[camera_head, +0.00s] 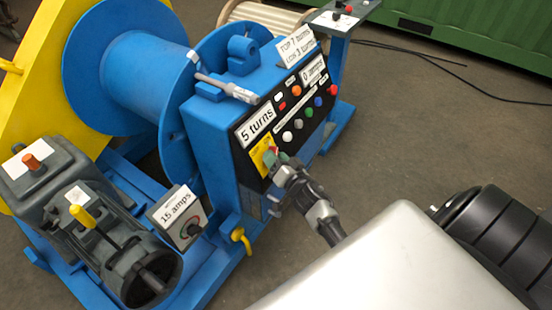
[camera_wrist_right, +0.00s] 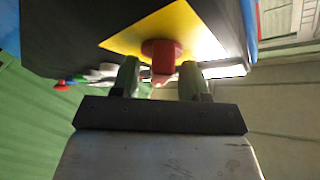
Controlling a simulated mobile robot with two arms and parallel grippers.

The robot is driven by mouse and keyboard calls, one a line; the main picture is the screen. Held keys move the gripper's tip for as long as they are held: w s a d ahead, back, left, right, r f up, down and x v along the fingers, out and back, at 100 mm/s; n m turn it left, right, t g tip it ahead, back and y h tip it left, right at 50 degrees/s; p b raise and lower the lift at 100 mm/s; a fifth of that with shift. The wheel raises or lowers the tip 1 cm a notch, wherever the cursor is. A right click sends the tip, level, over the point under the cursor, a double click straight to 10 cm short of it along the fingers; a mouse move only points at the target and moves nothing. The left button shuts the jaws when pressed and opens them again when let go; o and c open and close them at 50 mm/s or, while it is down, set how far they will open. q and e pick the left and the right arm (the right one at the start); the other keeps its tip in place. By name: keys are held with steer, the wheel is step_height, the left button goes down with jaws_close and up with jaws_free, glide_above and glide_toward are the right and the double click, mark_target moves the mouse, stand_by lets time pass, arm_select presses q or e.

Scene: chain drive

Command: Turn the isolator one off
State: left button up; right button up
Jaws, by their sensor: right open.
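The isolator is a red knob (camera_wrist_right: 162,56) on a yellow plate (camera_wrist_right: 140,37); the plate also shows in the head view (camera_head: 258,158) at the lower left of the black control panel, beside the label "5 turns". My right gripper (camera_head: 277,160) is at the knob; in the right wrist view its two fingers (camera_wrist_right: 160,78) stand apart, one on each side of the knob's lower end. It is open, and I cannot tell whether either finger touches the knob. In the head view the gripper hides most of the knob. My left gripper is not seen.
The control panel (camera_head: 318,116) carries several coloured buttons just above the gripper. A blue drum (camera_head: 130,70), a grey motor (camera_head: 110,235) and a "15 amps" box (camera_head: 178,214) stand to the left. A yellow hook (camera_head: 241,238) is below. The floor (camera_head: 420,140) to the right is mostly clear.

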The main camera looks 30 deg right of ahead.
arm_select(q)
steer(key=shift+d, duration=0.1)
arm_select(e)
steer(key=shift+c, duration=0.4)
jaws_close()
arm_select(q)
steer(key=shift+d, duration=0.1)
